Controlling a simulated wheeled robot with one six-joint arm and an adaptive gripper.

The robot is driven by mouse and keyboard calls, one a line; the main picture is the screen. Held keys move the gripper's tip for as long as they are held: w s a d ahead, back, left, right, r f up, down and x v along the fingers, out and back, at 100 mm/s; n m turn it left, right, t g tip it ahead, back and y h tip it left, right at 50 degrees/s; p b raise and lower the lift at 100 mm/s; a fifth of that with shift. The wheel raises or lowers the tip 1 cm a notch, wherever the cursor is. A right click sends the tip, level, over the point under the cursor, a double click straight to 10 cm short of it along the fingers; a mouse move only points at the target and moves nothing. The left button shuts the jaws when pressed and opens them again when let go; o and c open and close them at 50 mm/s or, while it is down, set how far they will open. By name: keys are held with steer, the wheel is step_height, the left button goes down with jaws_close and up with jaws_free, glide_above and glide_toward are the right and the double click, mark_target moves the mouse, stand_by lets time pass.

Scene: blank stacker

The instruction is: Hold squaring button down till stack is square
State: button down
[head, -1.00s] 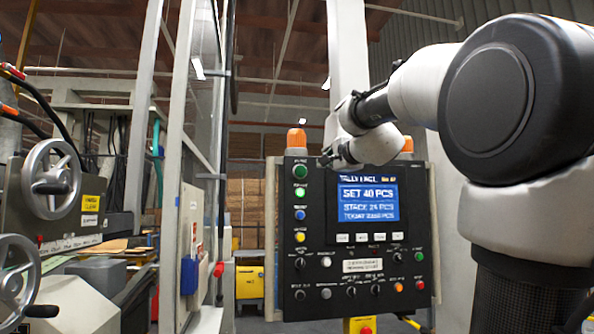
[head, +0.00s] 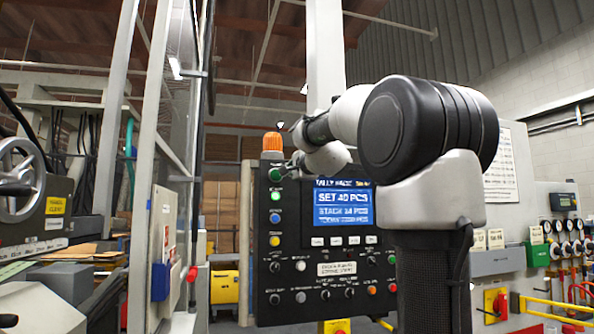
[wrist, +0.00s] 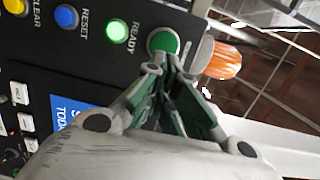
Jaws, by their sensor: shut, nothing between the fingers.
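The black control panel (head: 262,215) stands ahead, with a lit blue screen (head: 342,207) reading SET 40 PCS and a stack count below. A dark green button (head: 275,174) is at its upper left; it also shows in the wrist view (wrist: 163,41), above the lit green READY button (head: 277,196). No label naming a squaring button is readable. My gripper (wrist: 165,66) is shut and empty, its fingertips at the dark green button's edge in the wrist view. I cannot tell whether they touch it. The stack itself is not recognisable in view.
Blue RESET (wrist: 66,17) and yellow CLEAR (wrist: 15,6) buttons sit in the same column. An orange beacon (head: 272,142) stands on the panel top near my gripper. A grey frame post (head: 150,190) rises at left; gauges and pipes (head: 565,250) are at right.

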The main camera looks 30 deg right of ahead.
mark_target(276, 175)
steer(key=shift+w+d, duration=0.15)
steer(key=shift+w, duration=0.9)
steer(key=shift+w+d, duration=0.15)
steer(key=shift+w, duration=0.9)
steer(key=shift+w, duration=0.1)
steer(key=shift+w+d, duration=0.15)
steer(key=shift+w, duration=0.5)
steer(key=shift+w+f, duration=0.1)
steer(key=shift+f, duration=0.2)
stand_by(2.3)
